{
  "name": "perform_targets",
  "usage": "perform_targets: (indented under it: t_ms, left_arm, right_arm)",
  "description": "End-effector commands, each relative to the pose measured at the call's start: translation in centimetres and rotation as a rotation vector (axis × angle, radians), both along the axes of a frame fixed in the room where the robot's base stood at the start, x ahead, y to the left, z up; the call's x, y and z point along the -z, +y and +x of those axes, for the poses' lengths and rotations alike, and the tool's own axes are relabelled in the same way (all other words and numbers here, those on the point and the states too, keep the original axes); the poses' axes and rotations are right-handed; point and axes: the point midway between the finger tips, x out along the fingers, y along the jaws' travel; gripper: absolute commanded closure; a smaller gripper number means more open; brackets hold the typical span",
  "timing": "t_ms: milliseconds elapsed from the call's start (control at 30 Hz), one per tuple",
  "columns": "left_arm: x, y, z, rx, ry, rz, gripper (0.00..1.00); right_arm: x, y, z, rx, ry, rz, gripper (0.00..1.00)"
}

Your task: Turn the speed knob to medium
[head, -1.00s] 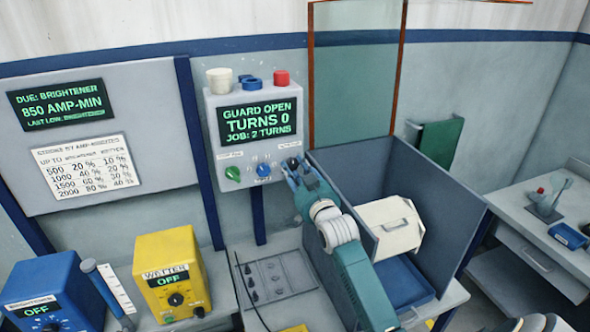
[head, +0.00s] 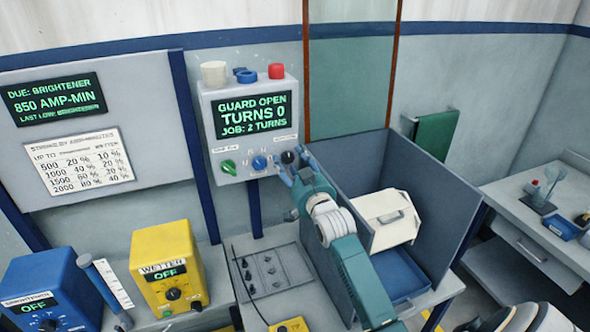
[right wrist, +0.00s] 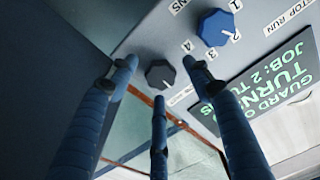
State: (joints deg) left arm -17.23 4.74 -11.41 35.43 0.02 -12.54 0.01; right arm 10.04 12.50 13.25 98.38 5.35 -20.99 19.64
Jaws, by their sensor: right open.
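The control box (head: 204,120) hangs on the wall with a row of knobs under its screen. A green knob (head: 229,167) is at left, a blue knob (head: 259,162) in the middle and a dark knob (head: 289,157) at right. The dark knob's label is not readable; the blue knob has numbers 1 to 4 around it. My right gripper (head: 290,171) is open at the dark knob. In the right wrist view its three fingers (right wrist: 160,80) spread around the dark knob (right wrist: 160,73); contact cannot be told. The blue knob (right wrist: 215,27) lies outside the fingers. My left gripper is not in view.
The screen (head: 254,115) reads guard open, turns 0, job 2 turns. White, blue and red (head: 276,71) parts sit on top of the box. An open grey tank (head: 345,170) with a raised clear guard (head: 350,80) stands right. Yellow (head: 165,250) and blue (head: 45,275) units stand left.

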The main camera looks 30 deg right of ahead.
Motion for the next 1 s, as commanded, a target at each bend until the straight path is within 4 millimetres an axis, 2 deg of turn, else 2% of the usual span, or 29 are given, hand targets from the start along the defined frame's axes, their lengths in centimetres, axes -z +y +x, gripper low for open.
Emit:
perform_targets:
  t_ms: [167, 400, 600, 767, 1000]
  left_arm:
    - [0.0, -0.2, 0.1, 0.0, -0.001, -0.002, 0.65]
    - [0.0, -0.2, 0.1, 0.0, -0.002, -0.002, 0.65]
    - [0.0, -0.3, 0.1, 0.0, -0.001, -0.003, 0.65]
    - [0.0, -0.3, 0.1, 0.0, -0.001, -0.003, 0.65]
    - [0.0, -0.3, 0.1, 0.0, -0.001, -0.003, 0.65]
  right_arm:
    - [0.2, 0.6, -2.6, 0.0, 0.004, 0.002, 0.5]
    - [0.2, 1.9, -7.7, 0.0, 0.005, 0.002, 0.5]
    - [0.2, 2.6, -10.5, 0.0, 0.005, 0.002, 0.5]
    - [0.1, 2.8, -11.4, 0.0, 0.003, 0.002, 0.5]
    - [0.1, 2.8, -11.4, 0.0, 0.003, 0.001, 0.5]
